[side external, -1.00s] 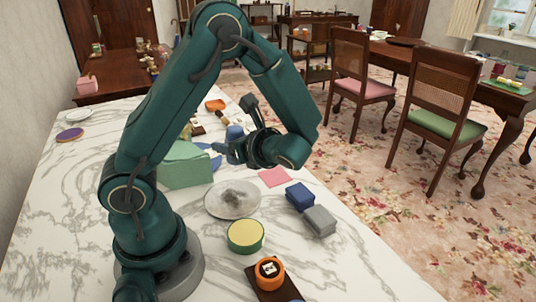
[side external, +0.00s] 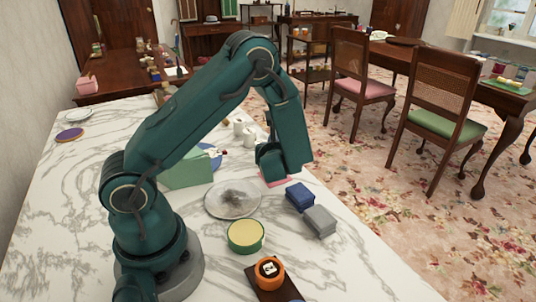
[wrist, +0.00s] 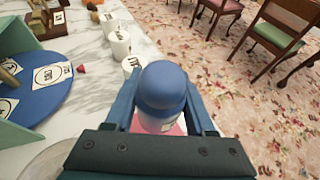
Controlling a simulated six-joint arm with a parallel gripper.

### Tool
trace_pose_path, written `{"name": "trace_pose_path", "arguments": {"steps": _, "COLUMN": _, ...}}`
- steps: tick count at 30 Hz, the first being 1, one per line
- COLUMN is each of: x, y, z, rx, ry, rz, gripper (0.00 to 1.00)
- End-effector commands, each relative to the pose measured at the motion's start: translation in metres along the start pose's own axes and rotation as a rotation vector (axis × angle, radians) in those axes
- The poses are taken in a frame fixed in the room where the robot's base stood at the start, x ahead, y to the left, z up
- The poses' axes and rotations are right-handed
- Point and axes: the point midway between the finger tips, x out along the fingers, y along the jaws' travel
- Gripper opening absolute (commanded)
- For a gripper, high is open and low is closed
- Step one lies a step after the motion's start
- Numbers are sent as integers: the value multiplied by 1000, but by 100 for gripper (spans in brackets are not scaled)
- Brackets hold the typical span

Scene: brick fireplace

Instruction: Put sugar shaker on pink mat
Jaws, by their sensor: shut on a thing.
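The sugar shaker (wrist: 163,84) has a rounded blue top and a pale lower body, seen from above in the wrist view. My gripper (wrist: 162,106) is shut on it, one finger on each side. The pink mat (wrist: 178,128) shows below and around the shaker's lower part. In the side view the pink mat (side external: 281,181) is mostly covered by my gripper (side external: 272,172), and the shaker is hidden there. I cannot tell whether the shaker's base touches the mat.
A blue block (side external: 300,196) and a grey block (side external: 320,220) lie near the mat. A clear plate (side external: 232,199) and a green box (side external: 186,168) stand left of it. White cups (wrist: 119,42) and a blue round tray (wrist: 42,95) are beyond. The counter edge is close on the right.

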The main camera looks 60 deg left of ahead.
Motion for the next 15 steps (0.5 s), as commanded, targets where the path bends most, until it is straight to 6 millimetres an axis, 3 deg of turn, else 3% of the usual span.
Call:
{"name": "trace_pose_path", "arguments": {"steps": 9, "x": 12, "y": 0, "z": -30, "rx": 4, "ry": 0, "rz": 0, "gripper": 0}}
{"name": "trace_pose_path", "arguments": {"steps": 15, "x": 15, "y": 0, "z": -37, "rx": 0, "ry": -2, "rz": -1, "gripper": 0}}
